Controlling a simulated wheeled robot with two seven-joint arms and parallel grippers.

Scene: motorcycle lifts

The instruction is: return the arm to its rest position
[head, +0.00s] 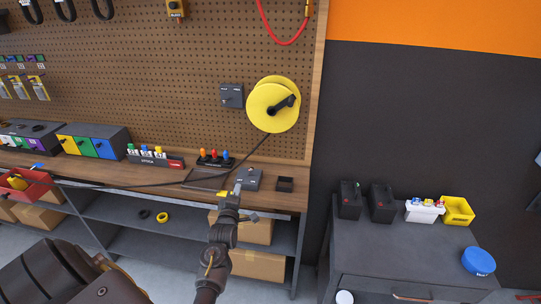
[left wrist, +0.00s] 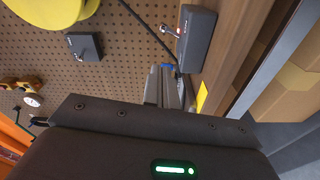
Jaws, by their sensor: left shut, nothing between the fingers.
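My left arm reaches up from the bottom of the head view. Its gripper (head: 236,190) is at the front edge of the wooden workbench (head: 292,199), just in front of a small grey box (head: 249,178). The gripper is shut and empty. In the left wrist view the gripper fingers (left wrist: 166,86) are together, and the grey box (left wrist: 197,40) with a small metal lever shows just beyond them. Whether the fingers touch the box I cannot tell. My right gripper cannot be made out in either view.
A yellow reel (head: 268,106) and a grey switch box (head: 231,96) hang on the pegboard. A dark cable runs from the reel along the bench. A dark cart (head: 400,244) with batteries stands at right. Open floor shows between bench and cart.

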